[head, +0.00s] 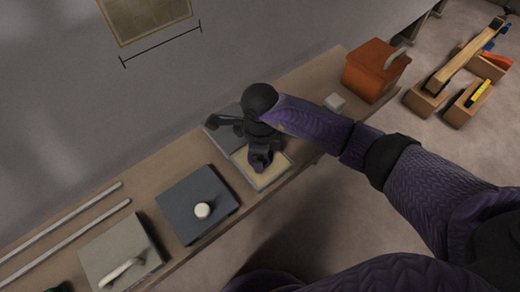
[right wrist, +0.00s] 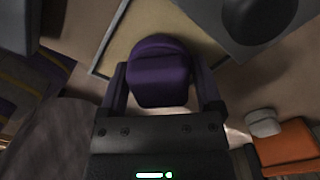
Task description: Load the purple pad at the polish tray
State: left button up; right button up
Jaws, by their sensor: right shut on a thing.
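The purple pad (right wrist: 160,70) is between the two fingers of my right gripper (right wrist: 162,92) in the right wrist view, and the gripper is shut on it. In the head view my right gripper (head: 262,150) points down at the polish tray (head: 283,172), with the purple pad (head: 260,161) at its lower end. The tray is shallow, with a grey rim and a cream-coloured surface. The tray (right wrist: 112,45) also shows beyond the pad in the right wrist view. I cannot tell whether the pad touches the cream surface. My left gripper is not in view.
On the bench, a dark slab (head: 175,212) with a white knob (head: 203,210) and a grey box (head: 105,249) with a pale handle lie left of the tray. Two rods (head: 72,225) lie at the left.

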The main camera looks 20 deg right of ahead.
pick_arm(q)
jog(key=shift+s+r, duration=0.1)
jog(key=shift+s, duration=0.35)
pick_arm(e)
jog(key=shift+f, duration=0.1)
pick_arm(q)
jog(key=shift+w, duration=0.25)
pick_arm(e)
jog(key=shift+r, duration=0.25)
notch_tip(320, 180, up, 7)
jog(key=p, duration=0.5)
jog(key=shift+f+p, duration=0.15)
jog(key=shift+p, duration=0.15)
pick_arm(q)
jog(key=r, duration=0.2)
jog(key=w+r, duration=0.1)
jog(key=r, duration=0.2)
pick_arm(e)
jog(key=shift+f, duration=0.1)
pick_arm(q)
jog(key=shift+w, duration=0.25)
